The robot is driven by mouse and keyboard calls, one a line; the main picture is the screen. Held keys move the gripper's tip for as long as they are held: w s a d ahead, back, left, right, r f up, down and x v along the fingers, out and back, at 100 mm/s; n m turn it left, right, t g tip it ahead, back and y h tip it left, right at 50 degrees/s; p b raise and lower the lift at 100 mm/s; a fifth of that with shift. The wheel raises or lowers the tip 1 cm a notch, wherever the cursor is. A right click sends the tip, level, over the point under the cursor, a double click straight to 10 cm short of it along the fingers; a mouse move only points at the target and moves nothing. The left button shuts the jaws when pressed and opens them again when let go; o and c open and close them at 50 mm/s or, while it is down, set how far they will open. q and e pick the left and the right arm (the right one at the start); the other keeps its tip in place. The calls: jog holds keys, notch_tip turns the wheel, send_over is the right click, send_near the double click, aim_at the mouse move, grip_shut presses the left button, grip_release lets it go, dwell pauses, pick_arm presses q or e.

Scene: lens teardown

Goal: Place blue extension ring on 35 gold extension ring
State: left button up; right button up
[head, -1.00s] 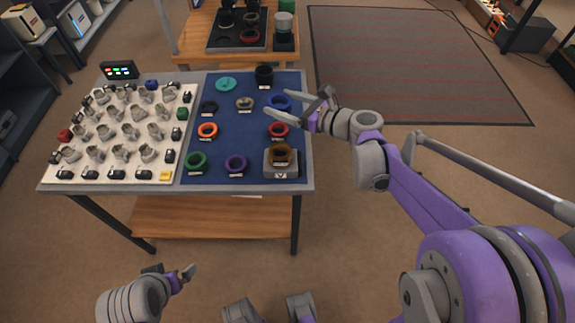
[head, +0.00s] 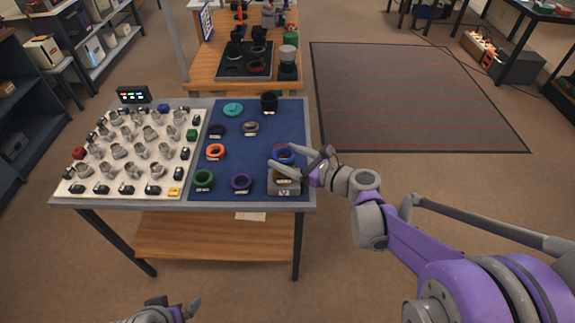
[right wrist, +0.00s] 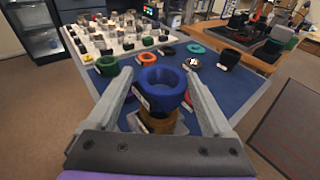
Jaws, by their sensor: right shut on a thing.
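The blue extension ring (right wrist: 163,86) is between the fingers of my right gripper (right wrist: 158,84), which is shut on it. The head view also shows the blue ring (head: 283,149) and my right gripper (head: 298,160). The gold extension ring (right wrist: 158,123) sits on a grey block (head: 284,188) at the mat's front right corner. In the right wrist view the blue ring is in front of the gold ring and hides its top; I cannot tell whether they touch. My left gripper (head: 175,308) is at the bottom edge of the head view, partly cut off, its fingers unclear.
A red ring (right wrist: 189,99) lies close behind the gold one. Purple (head: 241,181), green (head: 204,180) and orange (head: 216,151) rings lie on the blue mat (head: 240,207). A white board (head: 87,181) with several small parts fills the table's left.

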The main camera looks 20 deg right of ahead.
aim_at(288, 165)
jog(key=shift+f, duration=1.45)
jog(key=shift+f+b, duration=0.2)
jog(key=shift+b, duration=0.15)
jog(key=o, duration=1.2)
